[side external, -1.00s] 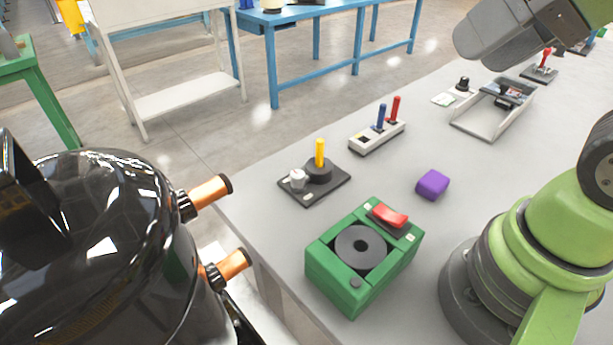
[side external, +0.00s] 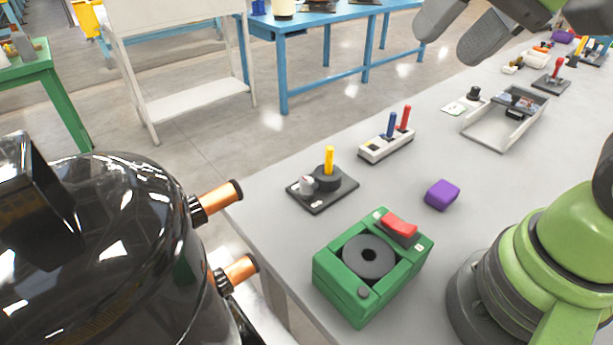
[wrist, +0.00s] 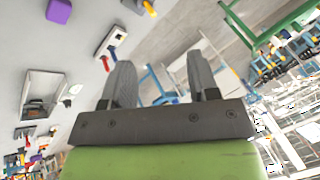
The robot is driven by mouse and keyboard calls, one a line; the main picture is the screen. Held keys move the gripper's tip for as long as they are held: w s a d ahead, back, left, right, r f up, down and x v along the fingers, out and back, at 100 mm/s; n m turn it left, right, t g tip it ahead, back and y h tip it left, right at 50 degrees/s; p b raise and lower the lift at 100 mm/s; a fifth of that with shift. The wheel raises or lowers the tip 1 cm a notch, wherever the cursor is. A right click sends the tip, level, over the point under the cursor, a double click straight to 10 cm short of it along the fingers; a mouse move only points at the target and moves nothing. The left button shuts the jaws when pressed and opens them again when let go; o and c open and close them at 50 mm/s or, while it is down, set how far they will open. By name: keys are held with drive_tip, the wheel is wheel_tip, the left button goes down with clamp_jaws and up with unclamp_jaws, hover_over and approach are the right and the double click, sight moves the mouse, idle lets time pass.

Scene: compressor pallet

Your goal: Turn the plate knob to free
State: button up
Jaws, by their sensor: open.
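A small pale plate with a black knob (side external: 474,93) lies on the grey table beside the open tray, and its marking is too small to read. A dark plate (side external: 321,207) nearer the front carries a pale knob (side external: 307,185) and a yellow-handled lever (side external: 329,161). I cannot tell for certain which of these is the plate knob. My gripper (side external: 448,46) is open and empty, high at the top of the side view, above and apart from the table things. In the wrist view its two grey fingers (wrist: 160,65) stand apart with nothing between them.
A green box with a dark disc and red rocker (side external: 372,270), a purple block (side external: 441,195), a switch block with blue and red levers (side external: 386,146) and an open grey tray (side external: 503,124) stand on the table. A black tank (side external: 100,240) with copper stubs is at left.

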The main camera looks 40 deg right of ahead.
drive_tip(key=w+a+f+m+g, duration=0.25)
drive_tip(key=w+f+m, duration=0.25)
drive_tip(key=w, duration=0.6)
drive_tip(key=m+g+h, duration=0.2)
drive_tip(key=m+g, duration=0.1)
drive_tip(key=m, duration=0.2)
hover_over(307, 180)
wheel_tip(307, 180, down, 13)
drive_tip(key=shift+g, duration=0.25)
wheel_tip(307, 180, down, 11)
drive_tip(key=shift+r, duration=0.1)
drive_tip(key=shift+c, duration=0.3)
